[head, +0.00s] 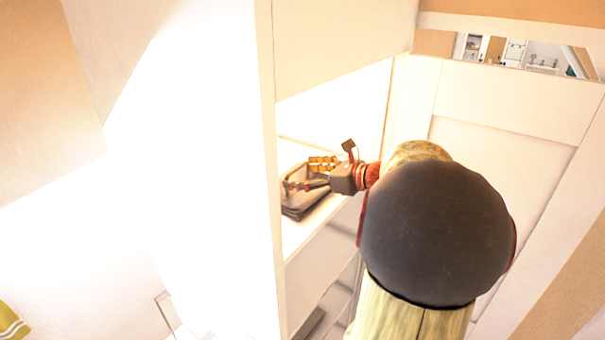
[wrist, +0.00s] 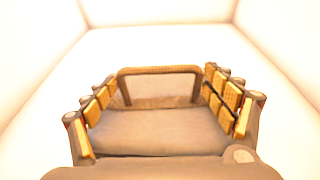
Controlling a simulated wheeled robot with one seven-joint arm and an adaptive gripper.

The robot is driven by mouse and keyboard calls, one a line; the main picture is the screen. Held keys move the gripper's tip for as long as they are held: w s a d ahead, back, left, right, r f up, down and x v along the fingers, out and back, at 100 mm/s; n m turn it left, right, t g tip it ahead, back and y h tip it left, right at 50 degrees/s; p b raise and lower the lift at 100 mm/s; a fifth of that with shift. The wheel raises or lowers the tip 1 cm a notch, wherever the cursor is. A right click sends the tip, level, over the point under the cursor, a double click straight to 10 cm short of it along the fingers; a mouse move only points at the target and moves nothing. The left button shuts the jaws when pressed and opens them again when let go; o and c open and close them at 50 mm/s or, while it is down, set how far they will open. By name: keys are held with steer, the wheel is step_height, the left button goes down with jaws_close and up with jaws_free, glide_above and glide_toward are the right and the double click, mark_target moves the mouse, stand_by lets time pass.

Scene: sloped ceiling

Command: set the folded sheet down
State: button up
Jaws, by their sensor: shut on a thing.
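The folded sheet (head: 303,207) is a grey-brown bundle inside a bright white cabinet compartment in the head view. My gripper (head: 303,177) reaches in from the right and is shut on it. My arm hides part of the compartment's right side.
The cabinet's tall white side panel (head: 265,150) stands just left of the sheet. An upper front panel (head: 345,40) is above the opening. A white panelled door (head: 510,165) stands to the right, behind my arm. Another compartment (head: 320,280) lies below the shelf.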

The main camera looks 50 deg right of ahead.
steer(key=shift+f, duration=0.1)
steer(key=o, duration=1.8)
steer(key=shift+o, duration=0.2)
steer(key=shift+s+r, duration=0.2)
steer(key=b+v, duration=0.2)
steer(key=v, duration=0.9)
steer(key=shift+s+r, duration=0.15)
steer(key=shift+s, duration=0.15)
